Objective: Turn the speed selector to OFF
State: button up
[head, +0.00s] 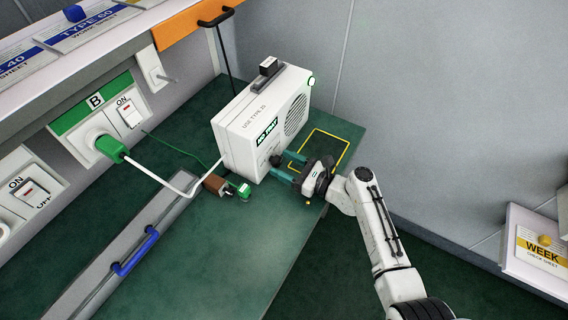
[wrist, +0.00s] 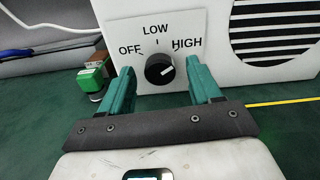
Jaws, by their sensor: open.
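The speed selector (wrist: 159,70) is a round black knob on the white machine's face, below the labels OFF, LOW and HIGH. Its white mark points up and right, towards HIGH. In the head view the knob (head: 275,160) shows low on the end of the white machine (head: 240,128). My gripper (head: 288,166) is open and faces the knob. In the wrist view its teal fingers (wrist: 159,72) stand left and right of the knob, with a gap on each side. I cannot tell how far the fingertips reach along it.
A green and brown plug piece (head: 243,190) lies on the green bench (head: 232,245) near the machine. A yellow-outlined square (head: 342,150) is marked beside the machine. A socket (head: 103,120) labelled B with a green plug and white cable is at left.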

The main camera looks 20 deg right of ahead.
jog(key=shift+w+a, duration=0.2)
jog(key=shift+c, duration=0.4)
jog(key=c, duration=1)
jog(key=shift+o, duration=0.2)
